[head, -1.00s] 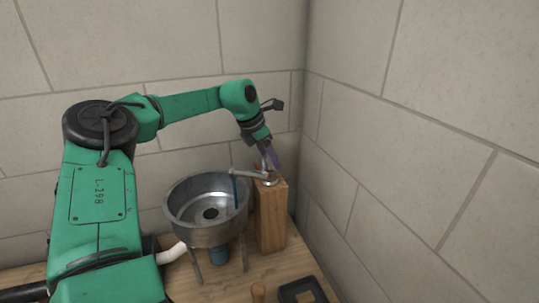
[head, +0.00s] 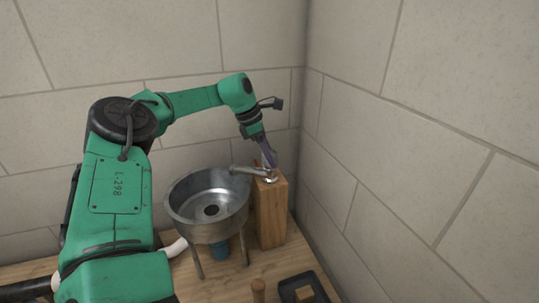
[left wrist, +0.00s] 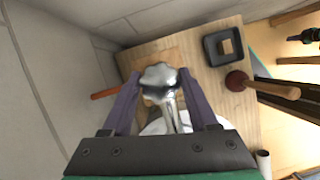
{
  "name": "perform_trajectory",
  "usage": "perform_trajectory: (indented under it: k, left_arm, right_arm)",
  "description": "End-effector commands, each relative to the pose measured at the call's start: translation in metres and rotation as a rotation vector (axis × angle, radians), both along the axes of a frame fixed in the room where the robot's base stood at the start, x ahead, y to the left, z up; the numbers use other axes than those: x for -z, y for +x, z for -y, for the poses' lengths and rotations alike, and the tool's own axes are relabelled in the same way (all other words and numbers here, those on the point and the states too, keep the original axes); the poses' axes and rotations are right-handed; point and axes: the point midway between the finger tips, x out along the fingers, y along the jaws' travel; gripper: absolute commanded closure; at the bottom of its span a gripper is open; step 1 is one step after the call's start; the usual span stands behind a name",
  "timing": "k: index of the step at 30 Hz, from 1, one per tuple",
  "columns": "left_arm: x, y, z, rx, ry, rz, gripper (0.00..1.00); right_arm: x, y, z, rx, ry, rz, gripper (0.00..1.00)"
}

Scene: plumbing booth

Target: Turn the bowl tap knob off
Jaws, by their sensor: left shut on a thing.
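The tap (head: 247,170) sits on top of a wooden post (head: 270,215), its metal spout reaching left over the steel bowl (head: 208,205). No water stream shows under the spout. The chrome lobed tap knob (left wrist: 158,76) is between my left gripper's purple fingers in the left wrist view. My left gripper (head: 270,164) comes down from above and is shut on the knob, which its fingers mostly hide in the head view. A thin red-orange bar (left wrist: 104,94) shows beside the left finger. My right gripper is not in view.
A black tray (left wrist: 211,57) with a wooden block stands near the post, with a plunger (left wrist: 272,89) beside it. A white pipe (head: 175,248) runs left of the bowl. Tiled walls stand close behind and right of the post.

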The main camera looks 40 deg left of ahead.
Motion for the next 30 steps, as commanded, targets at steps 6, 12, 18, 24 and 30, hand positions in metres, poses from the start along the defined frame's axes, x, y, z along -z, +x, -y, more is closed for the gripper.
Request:
perform_trajectory:
  k: [6,12,18,24,30]
  left_arm:
    - [-0.001,0.000,0.000,0.001,0.001,0.002,0.33]
    - [-0.001,0.000,0.000,0.001,0.001,0.001,0.10]
    - [-0.002,0.000,0.000,-0.001,0.001,0.002,0.10]
    - [-0.026,-0.008,-0.008,-0.002,0.003,0.007,0.10]
    - [-0.078,-0.024,-0.021,-0.003,0.004,0.006,0.10]
  right_arm:
    - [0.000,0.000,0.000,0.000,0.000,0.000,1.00]
    - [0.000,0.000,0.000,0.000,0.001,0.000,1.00]
    - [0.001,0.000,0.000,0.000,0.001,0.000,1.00]
    - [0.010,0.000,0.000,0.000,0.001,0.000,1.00]
    - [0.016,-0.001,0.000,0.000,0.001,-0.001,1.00]
